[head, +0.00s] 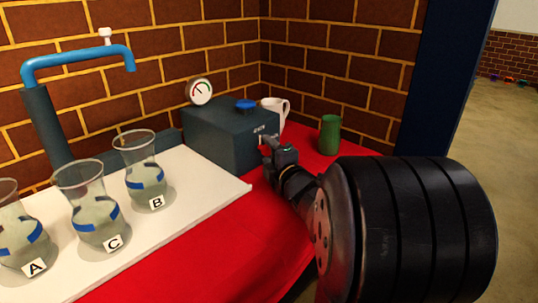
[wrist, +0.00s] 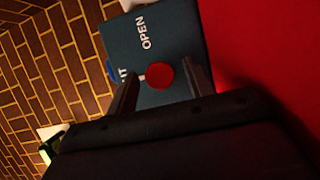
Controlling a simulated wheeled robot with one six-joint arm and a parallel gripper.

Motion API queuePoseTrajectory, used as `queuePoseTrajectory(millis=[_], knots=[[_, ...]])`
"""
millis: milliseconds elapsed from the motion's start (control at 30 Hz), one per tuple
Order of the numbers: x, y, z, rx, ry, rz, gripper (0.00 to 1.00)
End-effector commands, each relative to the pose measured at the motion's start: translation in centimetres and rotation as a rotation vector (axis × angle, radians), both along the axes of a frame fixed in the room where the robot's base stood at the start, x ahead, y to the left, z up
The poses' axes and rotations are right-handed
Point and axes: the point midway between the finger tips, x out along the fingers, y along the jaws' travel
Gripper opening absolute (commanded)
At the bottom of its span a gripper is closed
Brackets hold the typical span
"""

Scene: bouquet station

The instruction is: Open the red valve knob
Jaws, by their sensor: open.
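The red valve knob (wrist: 159,75) is a round red disc on the face of the dark blue-grey box (wrist: 165,30) in the wrist view. White lettering "OPEN" and a partly hidden word ending in "UT" stand beside it. My gripper (wrist: 162,72) is open, with one finger on each side of the knob in the picture; I cannot tell whether either touches it. In the head view my gripper (head: 272,152) is at the right front of the box (head: 225,137). The red knob is not visible there.
Flasks A (head: 22,240), C (head: 95,215) and B (head: 146,180) stand left on a white board (head: 205,185). Brick walls close the back.

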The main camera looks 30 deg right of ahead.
Motion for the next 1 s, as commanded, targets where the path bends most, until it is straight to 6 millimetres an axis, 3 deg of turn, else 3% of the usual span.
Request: queuePoseTrajectory(millis=[200, 733, 1000], knots=[[0.01, -0.01, 0.01, 0.0, 0.0, 0.0, 0.5], [-0.02, -0.02, 0.0, 0.0, 0.0, 0.0, 0.06], [-0.01, -0.03, 0.2, 0.026, 0.01, -0.001, 0.06]])
